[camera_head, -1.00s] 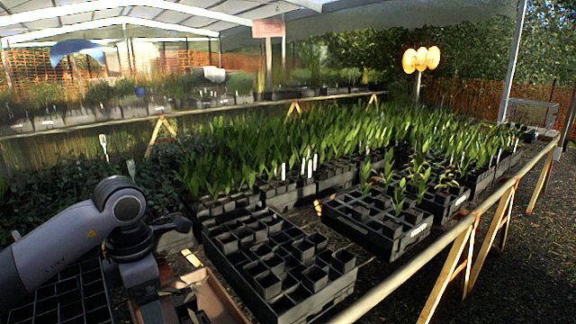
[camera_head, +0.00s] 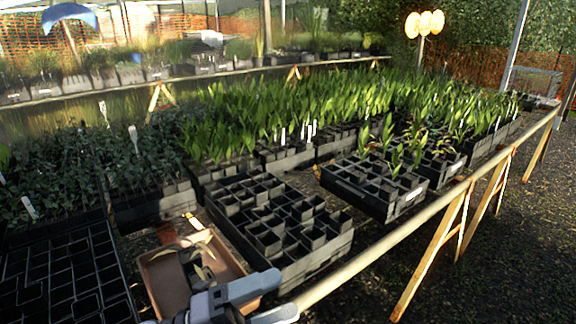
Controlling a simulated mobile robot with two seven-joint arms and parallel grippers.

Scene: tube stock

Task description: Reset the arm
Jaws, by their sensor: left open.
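My left gripper (camera_head: 284,297) is at the bottom edge, left of the middle, with its two grey fingers pointing right. It is open, with a gap between the fingers and nothing seen in it. It is in front of the near corner of a brown tray (camera_head: 158,284) and of a black pot tray. Most of my left arm is out of the picture. My right gripper is not in view.
The brown tray holds a small leafy plant and dark pots. An empty black cell tray (camera_head: 68,262) lies at left; a black tray of pots (camera_head: 285,222) stands right of it. A rail (camera_head: 385,250) edges the bench. Gravel lies beyond.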

